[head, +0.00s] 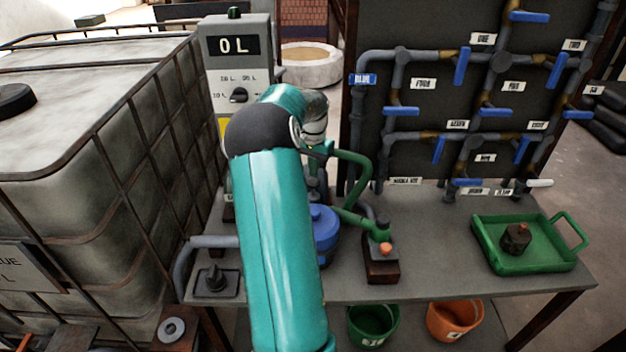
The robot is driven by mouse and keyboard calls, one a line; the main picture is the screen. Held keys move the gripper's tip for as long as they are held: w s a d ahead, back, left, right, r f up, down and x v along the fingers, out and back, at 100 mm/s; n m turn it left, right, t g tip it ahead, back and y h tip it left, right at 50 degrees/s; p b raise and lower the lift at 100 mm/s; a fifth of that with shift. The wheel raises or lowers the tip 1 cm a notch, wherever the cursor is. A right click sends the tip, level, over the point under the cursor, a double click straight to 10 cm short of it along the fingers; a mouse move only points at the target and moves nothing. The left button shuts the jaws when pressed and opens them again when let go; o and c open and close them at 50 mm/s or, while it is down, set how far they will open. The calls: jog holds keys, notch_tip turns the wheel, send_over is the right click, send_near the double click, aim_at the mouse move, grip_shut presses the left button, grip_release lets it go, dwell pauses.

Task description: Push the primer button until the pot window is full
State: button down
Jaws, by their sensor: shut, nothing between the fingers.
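My teal arm rises through the middle of the picture and bends at a dark elbow. Its far end points away from me, and my gripper is hidden behind the arm, so its fingers do not show. A small orange-red button (385,248) sits on a dark brown block on the bench, right of my arm; it looks like the primer button. A green fitting with hoses stands just behind it. A blue lidded pot (325,232) stands left of the block, partly covered by my arm. I cannot make out a pot window or its level.
A grey panel (222,75) reading "0 L" with a knob stands behind. A caged tank (70,150) fills the left. A pipe board (430,85) with blue valves stands at the back. A green tray (490,262) holds a dark part. Two buckets stand below the bench (440,280).

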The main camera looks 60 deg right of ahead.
notch_tip(320, 180, up, 6)
dwell(0.7)
dwell(0.4)
jog(key=w+a+r+n+t, duration=0.1)
jog(key=w+a+r+n, duration=0.25)
jog(key=a, duration=0.65)
jog(key=w+a+r+n+t, duration=0.15)
jog(key=w+a+r, duration=0.25)
jog(key=a, duration=0.6)
jog(key=w+a+r+n, duration=0.3)
jog(key=a+r, duration=0.1)
jog(key=a, duration=0.6)
jog(key=s+a+n+t, duration=0.1)
jog(key=s+a+n, duration=0.2)
jog(key=a, duration=0.6)
jog(key=s+a+f+n+t, duration=0.1)
jog(key=s+a+n, duration=0.3)
jog(key=a, duration=0.5)
jog(key=s+a+n+t, duration=0.1)
jog(key=s+a+n, duration=0.2)
jog(key=a, duration=0.6)
jog(key=shift+s+a+f+n, duration=0.15)
jog(key=shift+s+a+n, duration=0.2)
jog(key=shift+s, duration=0.3)
